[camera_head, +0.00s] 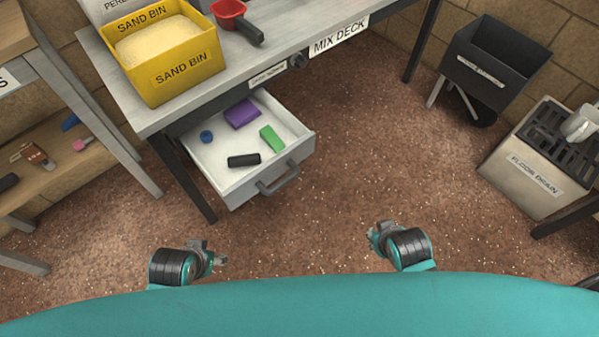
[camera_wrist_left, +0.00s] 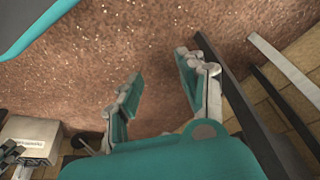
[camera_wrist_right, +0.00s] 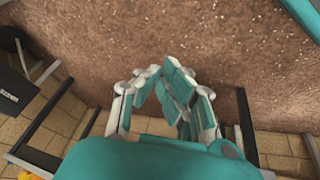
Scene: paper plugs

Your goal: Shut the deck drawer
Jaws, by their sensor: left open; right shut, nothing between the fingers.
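The deck drawer (camera_head: 300,152) is pulled out from under the mix deck table (camera_head: 290,48). It is a white box with a grey bar handle (camera_head: 278,178) on its front.
A yellow sand bin (camera_head: 182,75) and a red scoop (camera_head: 229,10) stand on the table. A black bin (camera_head: 493,62) and a floor drain box (camera_head: 527,165) stand at the right. A wooden shelf (camera_head: 50,175) is at the left. The floor before the drawer is clear.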

